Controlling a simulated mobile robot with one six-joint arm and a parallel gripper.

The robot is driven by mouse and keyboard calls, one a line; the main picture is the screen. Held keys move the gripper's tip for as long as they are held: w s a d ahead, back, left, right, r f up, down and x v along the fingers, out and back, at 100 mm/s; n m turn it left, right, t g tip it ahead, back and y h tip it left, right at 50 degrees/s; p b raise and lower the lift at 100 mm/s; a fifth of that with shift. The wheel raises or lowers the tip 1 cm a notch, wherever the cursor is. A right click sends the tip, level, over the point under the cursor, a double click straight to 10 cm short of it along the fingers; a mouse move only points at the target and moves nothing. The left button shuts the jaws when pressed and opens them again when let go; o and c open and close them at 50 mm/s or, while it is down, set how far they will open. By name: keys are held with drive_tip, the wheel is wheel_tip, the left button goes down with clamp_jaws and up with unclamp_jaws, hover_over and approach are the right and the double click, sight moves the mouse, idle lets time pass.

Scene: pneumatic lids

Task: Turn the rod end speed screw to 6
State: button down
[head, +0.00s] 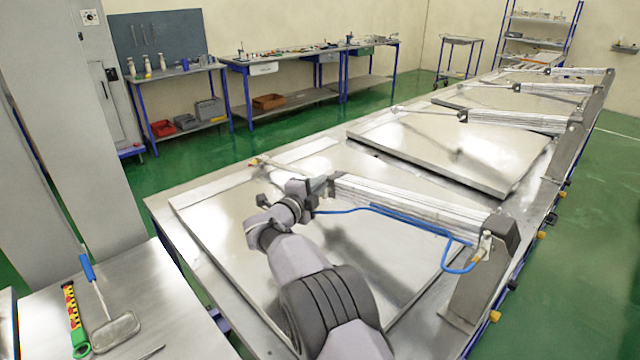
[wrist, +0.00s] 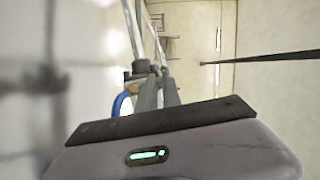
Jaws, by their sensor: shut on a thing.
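The nearest pneumatic cylinder (head: 410,202) is a ribbed silver body lying above the nearest lid (head: 215,222). Its rod end is at the left, with a dark end cap (head: 332,186) where a blue hose starts. My gripper (head: 318,186) is at that rod end, beside the end cap. In the wrist view my gripper's fingers (wrist: 158,88) are closed together next to a grey fitting (wrist: 140,68) and the blue hose (wrist: 122,101). The fingers are shut on the rod end speed screw, which they hide. Its setting cannot be read.
More lids, such as the second lid (head: 470,150), and more cylinders (head: 520,121) line the long table behind. Green floor is clear on the right.

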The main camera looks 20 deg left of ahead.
drive_tip(key=c, duration=1.8)
unclamp_jaws()
drive_tip(key=shift+w, duration=0.1)
drive_tip(key=shift+y, duration=0.4)
